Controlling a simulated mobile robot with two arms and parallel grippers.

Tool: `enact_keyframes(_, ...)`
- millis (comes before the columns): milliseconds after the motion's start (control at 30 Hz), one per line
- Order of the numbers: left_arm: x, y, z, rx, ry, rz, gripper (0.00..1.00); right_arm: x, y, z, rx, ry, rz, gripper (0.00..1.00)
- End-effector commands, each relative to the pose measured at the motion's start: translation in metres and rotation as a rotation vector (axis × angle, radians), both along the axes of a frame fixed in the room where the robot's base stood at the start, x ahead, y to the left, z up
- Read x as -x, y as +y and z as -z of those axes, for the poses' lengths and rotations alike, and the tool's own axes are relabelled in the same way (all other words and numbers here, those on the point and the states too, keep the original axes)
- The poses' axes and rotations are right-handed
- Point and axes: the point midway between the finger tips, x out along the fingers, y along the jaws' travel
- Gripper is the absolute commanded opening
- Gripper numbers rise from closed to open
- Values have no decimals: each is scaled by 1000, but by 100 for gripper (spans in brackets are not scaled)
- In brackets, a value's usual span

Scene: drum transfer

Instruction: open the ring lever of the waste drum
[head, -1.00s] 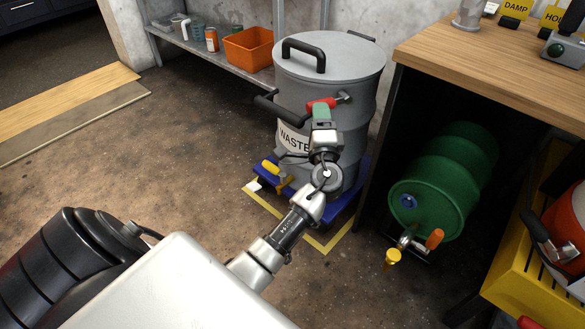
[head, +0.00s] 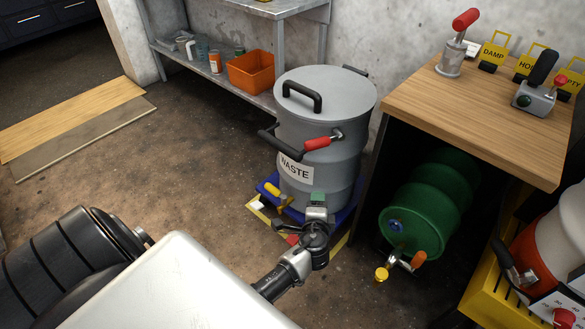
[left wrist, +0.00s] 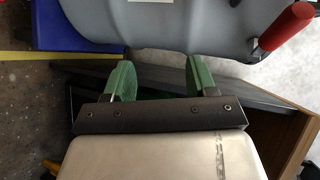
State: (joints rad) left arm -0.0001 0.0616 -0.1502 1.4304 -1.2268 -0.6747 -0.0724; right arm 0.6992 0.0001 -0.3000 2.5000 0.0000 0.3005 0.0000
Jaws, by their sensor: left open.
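The grey waste drum (head: 318,165) stands upright with its lid on and a WASTE label facing me. Its ring lever, with a red grip (head: 317,144), is at the upper front just below the lid, its grip pointing left from the pivot. The red grip also shows at the upper right of the left wrist view (left wrist: 287,38). My left gripper (head: 317,197) is low in front of the drum, below the lever and apart from it. In the left wrist view its green fingers (left wrist: 158,78) are spread with nothing between them. My right gripper is out of view.
The drum stands on a blue base (head: 343,216) inside yellow floor marking. A wooden-topped bench (head: 470,125) is close on the right, with a green drum (head: 425,205) under it. A metal shelf with an orange bin (head: 250,72) is behind left.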

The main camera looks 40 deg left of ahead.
Motion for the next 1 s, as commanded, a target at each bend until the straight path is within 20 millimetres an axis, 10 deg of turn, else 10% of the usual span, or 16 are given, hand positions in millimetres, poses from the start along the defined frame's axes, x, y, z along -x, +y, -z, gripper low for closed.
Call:
enact_keyframes(600,95,-22,52,367,316,-8,57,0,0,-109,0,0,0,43)
enact_keyframes(1000,148,-31,69,520,425,-58,57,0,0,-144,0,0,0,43)
